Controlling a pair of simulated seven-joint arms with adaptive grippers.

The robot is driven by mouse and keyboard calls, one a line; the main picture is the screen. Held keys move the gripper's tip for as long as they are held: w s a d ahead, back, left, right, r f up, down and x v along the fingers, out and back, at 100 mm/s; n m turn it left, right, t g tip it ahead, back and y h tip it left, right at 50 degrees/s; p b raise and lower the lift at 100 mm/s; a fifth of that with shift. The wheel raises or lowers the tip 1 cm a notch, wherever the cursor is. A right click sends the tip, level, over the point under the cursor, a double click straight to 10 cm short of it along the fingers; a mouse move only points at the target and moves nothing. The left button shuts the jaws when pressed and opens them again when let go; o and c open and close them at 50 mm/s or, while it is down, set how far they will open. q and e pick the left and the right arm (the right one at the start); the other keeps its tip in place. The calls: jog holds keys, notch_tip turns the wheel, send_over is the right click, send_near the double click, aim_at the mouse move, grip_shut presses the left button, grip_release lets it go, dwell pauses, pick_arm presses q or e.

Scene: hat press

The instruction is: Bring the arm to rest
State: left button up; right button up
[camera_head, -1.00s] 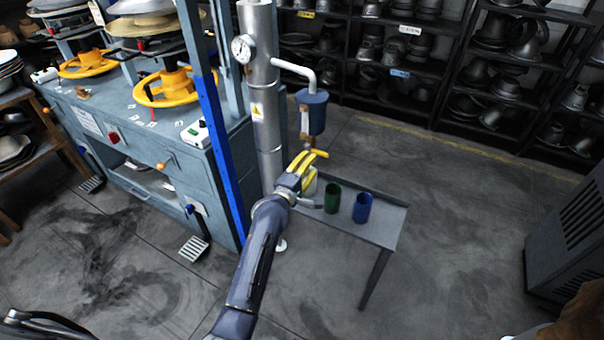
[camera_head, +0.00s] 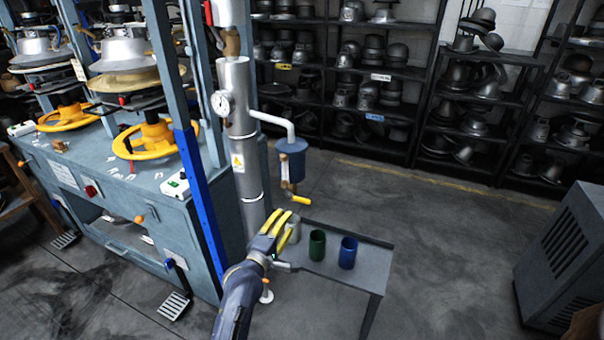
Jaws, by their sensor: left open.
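My left gripper (camera_head: 286,229) has yellow fingers and is open. It is at the left end of a small grey side table (camera_head: 345,263), in front of the silver pipe column. A pale grey cup (camera_head: 295,230) shows just behind the fingers, partly hidden by them; I cannot tell whether they touch it. A green cup (camera_head: 317,245) and a blue cup (camera_head: 348,252) stand upright on the table, to the right of the gripper. My right gripper is not in view.
A silver pipe column (camera_head: 243,150) with a gauge (camera_head: 222,103) and a blue canister (camera_head: 292,160) with a yellow handle (camera_head: 301,200) stands close by. The hat press (camera_head: 110,190) is at left. A grey cabinet (camera_head: 565,260) is at right. Open floor lies between table and cabinet.

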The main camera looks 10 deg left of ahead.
pick_arm(q)
notch_tip(320, 180, down, 22)
jog(key=s+a+f+m+g+y, duration=0.1)
jog(key=s+m+g+y, duration=0.2)
jog(key=m, duration=0.5)
jog(key=s+a+f+m+g, duration=0.1)
jog(key=s+f+m+g, duration=0.2)
jog(key=s+f, duration=0.6)
jog(key=s+a+f+m+g, duration=0.1)
jog(key=s+f+m+g, duration=0.15)
jog(key=s+f, duration=0.7)
jog(key=s+a+f+m+g+y, duration=0.1)
jog(key=s+a+f+m+g, duration=0.1)
jog(key=s+f, duration=0.7)
jog(key=s+a+f+m+g, duration=0.2)
jog(key=s+a+f, duration=0.1)
jog(key=s+f, duration=0.65)
jog(key=s+a+f+g, duration=0.1)
jog(key=s+a+f, duration=0.1)
jog(key=s, duration=0.9)
jog(key=s+a+f+m+g+y, duration=0.1)
jog(key=s+a+g, duration=0.1)
jog(key=s, duration=0.9)
jog(key=shift+s+f, duration=0.4)
